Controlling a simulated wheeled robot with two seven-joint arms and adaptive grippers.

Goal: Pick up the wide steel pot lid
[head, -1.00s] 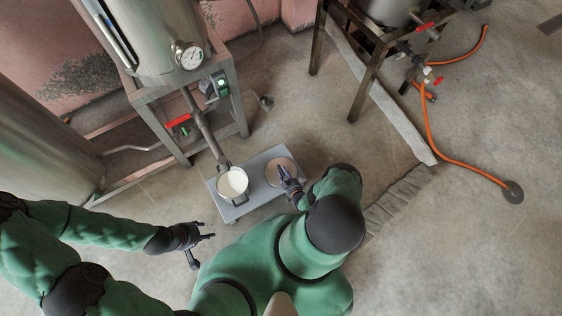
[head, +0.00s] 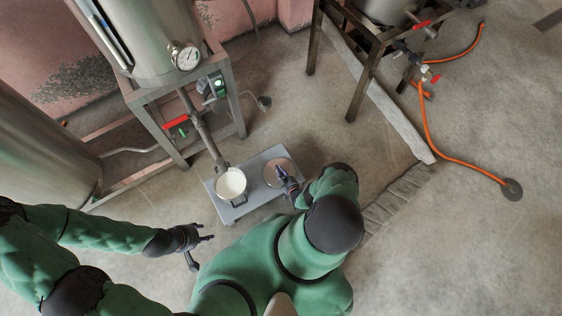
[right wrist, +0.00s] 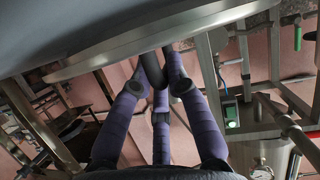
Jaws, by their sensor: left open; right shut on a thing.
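The wide steel pot lid (head: 271,169) is a round, flat-looking disc at the right end of a low grey platform. My right gripper (head: 281,172) is over its middle. In the right wrist view its fingers (right wrist: 155,75) are shut on the lid's dark handle (right wrist: 133,70), and the steel lid (right wrist: 190,30) fills a band across the top. I cannot tell whether the lid rests on the platform or is just above it. My left gripper (head: 203,246) is open and empty, left of the platform, over the floor.
A white-filled pot (head: 231,184) stands at the left end of the grey platform (head: 259,160), under the pipe (head: 206,135) from a steel tank (head: 150,35). A stand with an orange hose (head: 430,130) is at the upper right. Floor right of the platform is mostly clear.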

